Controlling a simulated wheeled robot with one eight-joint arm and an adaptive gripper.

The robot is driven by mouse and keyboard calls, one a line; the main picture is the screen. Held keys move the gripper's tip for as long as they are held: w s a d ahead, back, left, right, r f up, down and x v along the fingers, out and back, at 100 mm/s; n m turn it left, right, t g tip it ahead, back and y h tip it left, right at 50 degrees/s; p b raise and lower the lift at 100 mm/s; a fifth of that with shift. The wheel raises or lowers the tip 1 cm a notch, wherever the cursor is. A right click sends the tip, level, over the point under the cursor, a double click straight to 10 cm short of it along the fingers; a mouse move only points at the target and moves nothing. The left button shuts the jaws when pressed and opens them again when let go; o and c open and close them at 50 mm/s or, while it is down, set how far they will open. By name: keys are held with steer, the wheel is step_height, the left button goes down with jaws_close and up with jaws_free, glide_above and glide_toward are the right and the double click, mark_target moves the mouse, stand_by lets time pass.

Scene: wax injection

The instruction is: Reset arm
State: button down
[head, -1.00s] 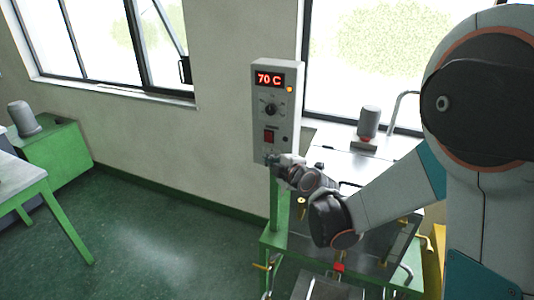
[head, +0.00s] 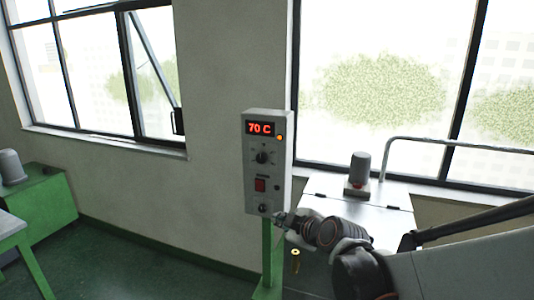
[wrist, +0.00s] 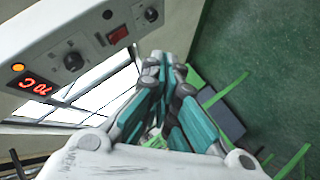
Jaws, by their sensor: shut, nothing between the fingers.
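My gripper (head: 280,217) is at the lower end of the grey control box (head: 266,165), close to its bottom knob (head: 263,208). I cannot tell whether it touches the box. The box shows a red "70 C" display, a round dial (head: 262,157) and a red switch (head: 260,185). In the wrist view my gripper (wrist: 164,58) has its teal fingers together with nothing between them, and the box (wrist: 75,40) fills the upper left. My arm reaches in from the right in the head view.
A machine with a light top (head: 345,197) and a grey cylinder (head: 360,170) stands right of the box, below the window. A green cabinet (head: 42,205) stands at the far left. Green floor (head: 120,265) between them is open.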

steer(key=s+d+f+m+g+h+b, duration=0.2)
steer(key=s+d+f+m+b, duration=0.2)
steer(key=s, duration=0.9)
steer(key=s+d+f+m+g+h+b, duration=0.2)
steer(key=s+d+f+m+h+b, duration=0.1)
steer(key=s+d+m, duration=0.8)
step_height(320, 180, down, 3)
steer(key=s+b, duration=0.1)
steer(key=s, duration=0.1)
steer(key=shift+s+d+r+g+h, duration=0.2)
steer(key=shift+s+d+g+h, duration=0.1)
steer(key=shift+s+d, duration=0.05)
